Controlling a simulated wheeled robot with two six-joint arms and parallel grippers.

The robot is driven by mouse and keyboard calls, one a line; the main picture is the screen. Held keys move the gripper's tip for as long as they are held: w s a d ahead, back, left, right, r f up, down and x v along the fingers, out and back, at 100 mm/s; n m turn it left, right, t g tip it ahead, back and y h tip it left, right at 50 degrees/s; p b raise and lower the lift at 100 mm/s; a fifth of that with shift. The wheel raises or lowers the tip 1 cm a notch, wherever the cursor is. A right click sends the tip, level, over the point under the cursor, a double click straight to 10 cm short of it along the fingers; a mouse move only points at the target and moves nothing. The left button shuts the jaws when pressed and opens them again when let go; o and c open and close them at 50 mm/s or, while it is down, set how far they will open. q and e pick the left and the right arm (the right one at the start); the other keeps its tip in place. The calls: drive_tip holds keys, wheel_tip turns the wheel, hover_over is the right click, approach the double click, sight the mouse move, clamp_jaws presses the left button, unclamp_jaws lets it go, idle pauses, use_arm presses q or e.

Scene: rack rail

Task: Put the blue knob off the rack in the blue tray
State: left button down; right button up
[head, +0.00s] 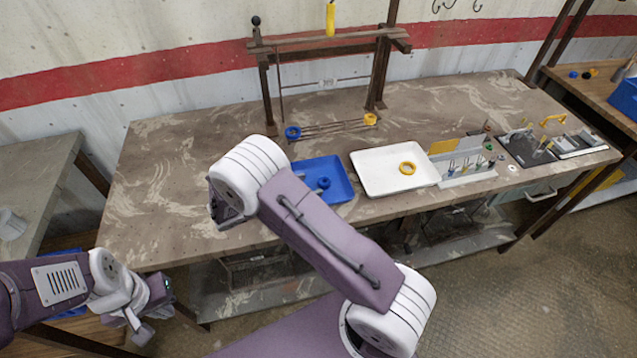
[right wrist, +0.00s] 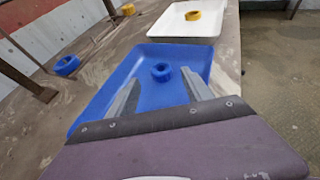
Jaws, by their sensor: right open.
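A blue ring-like knob (head: 323,183) lies inside the blue tray (head: 338,168), and it also shows in the right wrist view (right wrist: 162,72). A second blue ring-like piece (head: 293,133) is at the left end of the rack's low rods (head: 335,127); the right wrist view shows it at far left (right wrist: 67,65). My right gripper (right wrist: 160,95) is open and empty, its fingers over the near part of the tray, short of the knob. In the head view my right arm hides its fingers. My left gripper (head: 150,308) is low at left, away from the table; its jaw state is unclear.
A white tray (head: 375,180) holding a yellow ring (head: 407,168) stands right of the blue tray. A yellow ring (head: 370,119) is at the rods' right end. The rack's posts (head: 380,75) rise behind. Tool holders (head: 465,170) are further right. The table's left part is clear.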

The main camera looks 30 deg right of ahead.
drive_tip(key=v, duration=0.6)
